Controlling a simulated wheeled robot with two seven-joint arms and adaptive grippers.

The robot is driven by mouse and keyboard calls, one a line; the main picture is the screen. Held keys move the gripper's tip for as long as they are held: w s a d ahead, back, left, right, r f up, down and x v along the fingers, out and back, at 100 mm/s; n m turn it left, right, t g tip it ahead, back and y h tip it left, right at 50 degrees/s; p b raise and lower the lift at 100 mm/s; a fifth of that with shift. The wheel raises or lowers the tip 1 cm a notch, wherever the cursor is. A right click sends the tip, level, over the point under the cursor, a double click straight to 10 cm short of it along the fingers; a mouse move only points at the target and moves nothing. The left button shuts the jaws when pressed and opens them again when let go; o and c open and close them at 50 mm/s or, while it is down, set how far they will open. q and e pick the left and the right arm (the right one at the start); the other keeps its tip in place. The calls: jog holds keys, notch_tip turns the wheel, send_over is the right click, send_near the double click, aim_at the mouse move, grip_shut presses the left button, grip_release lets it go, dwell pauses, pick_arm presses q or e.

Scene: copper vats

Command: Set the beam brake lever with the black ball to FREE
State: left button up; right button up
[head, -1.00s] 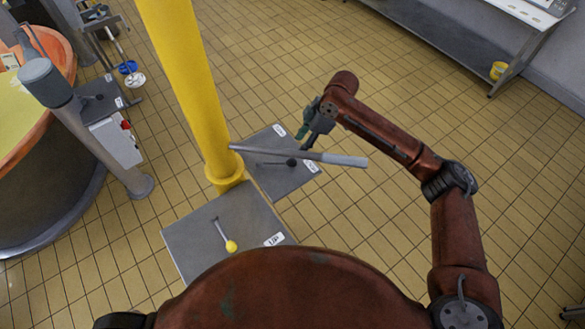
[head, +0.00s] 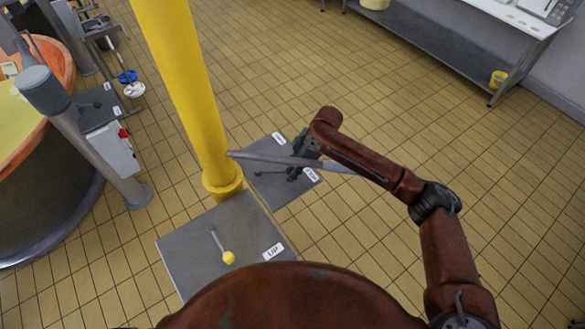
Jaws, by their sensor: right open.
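The beam brake lever is on the far grey plate (head: 300,192) beside the yellow post. Its thin rod (head: 268,172) runs right towards a dark ball, which blends with my gripper's dark fingers near the plate's right label (head: 311,174). The label's lettering is too small to read surely. A second label (head: 279,138) sits at the plate's far corner. My right gripper (head: 294,168) is open, over the plate at the ball end of the lever; I cannot tell whether it touches the ball. My left gripper is out of view.
A long grey bar (head: 258,157) reaches from the yellow post (head: 182,85) across the plate, passing close to my gripper and forearm. A nearer plate (head: 188,250) carries a yellow-ball lever (head: 228,257) labelled UP. A copper vat (head: 40,190) stands left.

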grip_shut()
dwell(0.6)
